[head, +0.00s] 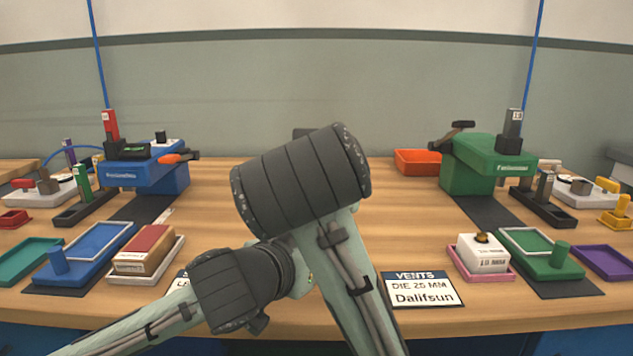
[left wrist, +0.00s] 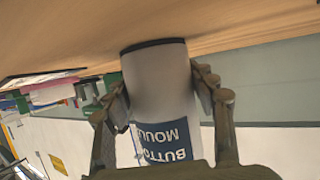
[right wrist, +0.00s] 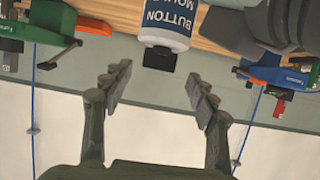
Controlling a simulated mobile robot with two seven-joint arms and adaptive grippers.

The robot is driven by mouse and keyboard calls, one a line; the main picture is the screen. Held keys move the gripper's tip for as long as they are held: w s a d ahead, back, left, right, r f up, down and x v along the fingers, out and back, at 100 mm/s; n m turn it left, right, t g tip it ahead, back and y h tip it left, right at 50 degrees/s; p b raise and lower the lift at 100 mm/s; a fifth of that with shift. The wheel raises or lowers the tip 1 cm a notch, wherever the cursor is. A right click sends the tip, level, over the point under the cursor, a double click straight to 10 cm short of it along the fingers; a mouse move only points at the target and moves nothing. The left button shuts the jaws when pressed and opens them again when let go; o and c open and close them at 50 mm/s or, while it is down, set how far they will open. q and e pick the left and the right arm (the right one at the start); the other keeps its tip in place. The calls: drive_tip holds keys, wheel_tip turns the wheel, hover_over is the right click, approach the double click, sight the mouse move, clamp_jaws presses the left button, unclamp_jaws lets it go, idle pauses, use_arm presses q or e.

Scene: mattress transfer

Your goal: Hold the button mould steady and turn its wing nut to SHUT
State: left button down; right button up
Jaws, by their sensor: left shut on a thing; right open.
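The button mould (left wrist: 160,85) is a pale grey cylinder with a blue label reading BUTTON MOULD. In the left wrist view my left gripper (left wrist: 160,78) is shut around it, one finger on each side. In the right wrist view the mould (right wrist: 167,20) is at the top, with a dark block (right wrist: 159,58) at its near end. I cannot tell whether this is the wing nut or how it is turned. My right gripper (right wrist: 160,76) is open and empty, its fingertips apart from the mould, on either side of the dark block. In the head view my arms hide the mould.
A blue press (head: 150,172) stands left on the wooden table (head: 390,215), a green press (head: 485,160) right, with an orange tray (head: 415,162) beside it. A VENTS card (head: 422,289) lies at the front. Trays with boxes flank the middle.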

use_arm(q)
drive_tip(key=shift+r, duration=0.1)
use_arm(e)
drive_tip(key=shift+v, duration=1.5)
drive_tip(key=shift+d, duration=0.1)
use_arm(q)
drive_tip(key=shift+c, duration=2.3)
unclamp_jaws()
